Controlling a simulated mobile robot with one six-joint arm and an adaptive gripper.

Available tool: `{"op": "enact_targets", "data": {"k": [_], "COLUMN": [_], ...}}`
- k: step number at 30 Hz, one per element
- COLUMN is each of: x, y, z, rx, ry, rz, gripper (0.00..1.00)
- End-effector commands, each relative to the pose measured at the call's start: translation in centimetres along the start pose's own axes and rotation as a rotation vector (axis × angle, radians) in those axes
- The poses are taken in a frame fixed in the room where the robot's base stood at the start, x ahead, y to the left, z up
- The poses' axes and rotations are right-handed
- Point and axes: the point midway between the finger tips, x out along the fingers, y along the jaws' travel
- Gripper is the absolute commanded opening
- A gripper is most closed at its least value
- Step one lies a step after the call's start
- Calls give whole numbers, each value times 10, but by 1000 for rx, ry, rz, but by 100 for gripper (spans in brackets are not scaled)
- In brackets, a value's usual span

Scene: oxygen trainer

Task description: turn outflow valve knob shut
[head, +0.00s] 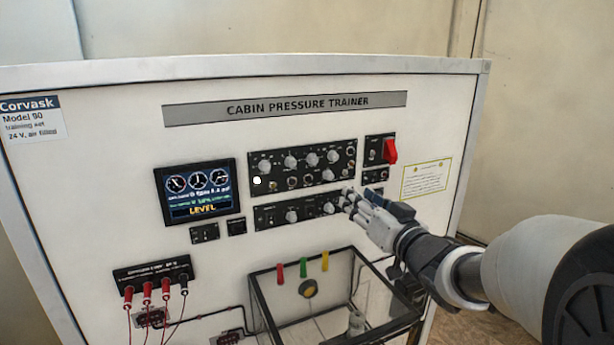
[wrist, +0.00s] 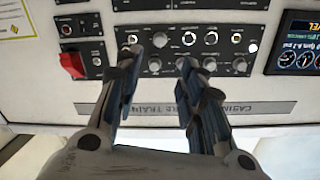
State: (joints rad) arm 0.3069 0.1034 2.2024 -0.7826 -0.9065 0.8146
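The white trainer front carries an upper black panel (head: 300,167) with two rows of knobs and a lower black panel (head: 270,214) with a few knobs. The labels are too small to read, so I cannot tell which knob is the outflow valve knob. A pale knob (head: 291,216) and another knob (head: 329,208) show on the lower panel. My gripper (head: 352,197) is in front of that panel's right end and hides part of it. In the wrist view, which is upside down, my gripper (wrist: 162,62) has its fingers apart with nothing between them; upper-panel knobs (wrist: 160,40) show beyond the fingertips.
A red switch (head: 390,151) juts out right of the upper panel. A lit screen (head: 196,192) reads LEVEL at left. Below stands a clear box with a dark frame (head: 287,322) and coloured tabs. Red leads (head: 148,291) hang at lower left.

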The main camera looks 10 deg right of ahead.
Motion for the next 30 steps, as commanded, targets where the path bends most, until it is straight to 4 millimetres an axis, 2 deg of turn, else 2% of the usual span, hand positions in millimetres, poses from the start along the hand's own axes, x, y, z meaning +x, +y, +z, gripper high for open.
{"op": "enact_targets", "data": {"k": [1, 9, 15, 21, 30], "x": [13, 72, 106, 122, 124], "y": [-2, -1, -1, 0, 0], "z": [1, 0, 0, -1, 0], "rx": [1, 0, -1, -1, -1], "ry": [-4, -3, -2, 0, -1], "rz": [-3, -2, 0, 1, 1], "gripper": [37, 37, 37, 37, 37]}}
